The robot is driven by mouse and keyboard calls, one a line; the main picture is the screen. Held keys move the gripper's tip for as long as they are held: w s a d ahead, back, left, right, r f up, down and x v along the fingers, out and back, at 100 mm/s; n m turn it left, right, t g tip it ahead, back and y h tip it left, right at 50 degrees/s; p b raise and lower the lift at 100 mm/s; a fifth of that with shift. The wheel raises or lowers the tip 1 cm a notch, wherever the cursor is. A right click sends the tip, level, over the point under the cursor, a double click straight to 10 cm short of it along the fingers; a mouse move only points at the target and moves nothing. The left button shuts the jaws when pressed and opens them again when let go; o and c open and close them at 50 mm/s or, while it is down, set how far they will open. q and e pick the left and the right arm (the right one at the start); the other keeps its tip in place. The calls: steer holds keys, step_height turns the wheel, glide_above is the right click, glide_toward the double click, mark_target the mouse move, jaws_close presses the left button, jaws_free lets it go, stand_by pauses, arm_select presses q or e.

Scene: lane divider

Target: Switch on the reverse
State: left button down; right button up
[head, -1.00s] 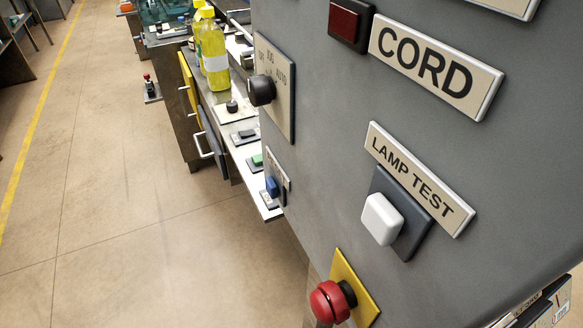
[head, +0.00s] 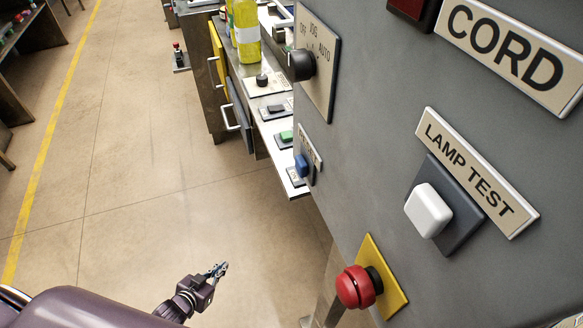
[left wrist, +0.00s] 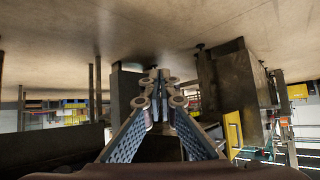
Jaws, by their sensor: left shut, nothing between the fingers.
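No label that I can read says reverse. A black selector knob (head: 301,66) is on a plate marked OFF, JOG and AUTO. My left gripper (head: 224,267) is shut and empty, over the floor, below and left of the blue switch and apart from the panel. In the left wrist view, the left gripper's fingers (left wrist: 158,78) are together. My right gripper is not in view.
A white LAMP TEST button (head: 428,210) and a red mushroom button (head: 357,287) on a yellow plate stick out from the panel. A bench with yellow bottles (head: 246,35) and a green switch (head: 286,136) stands behind.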

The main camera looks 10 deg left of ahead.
arm_select(q)
steer(key=w+d+r+m+t+h, duration=0.1)
steer(key=w+d+r+h, duration=0.15)
steer(key=r, duration=0.65)
steer(key=w+d+r+m+t+h, duration=0.2)
steer(key=w+r+h, duration=0.15)
steer(key=r, duration=0.55)
steer(key=w+d+r+m+t+h, duration=0.15)
steer(key=w+r, duration=0.25)
steer(key=r, duration=0.6)
steer(key=m+g+h, duration=0.4)
steer(key=h, duration=0.4)
glide_toward(292, 176)
step_height(292, 176, up, 2)
steer(key=shift+s+r, duration=0.1)
steer(key=shift+s, duration=0.05)
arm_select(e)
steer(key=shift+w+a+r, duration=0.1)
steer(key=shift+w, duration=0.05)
arm_select(q)
steer(key=p+x, duration=0.2)
steer(key=x, duration=0.6)
steer(key=shift+w+d+r, duration=0.15)
steer(key=shift+w, duration=0.1)
steer(key=shift+w+d+p, duration=0.3)
steer(key=shift+w+d, duration=0.15)
steer(key=shift+d, duration=0.15)
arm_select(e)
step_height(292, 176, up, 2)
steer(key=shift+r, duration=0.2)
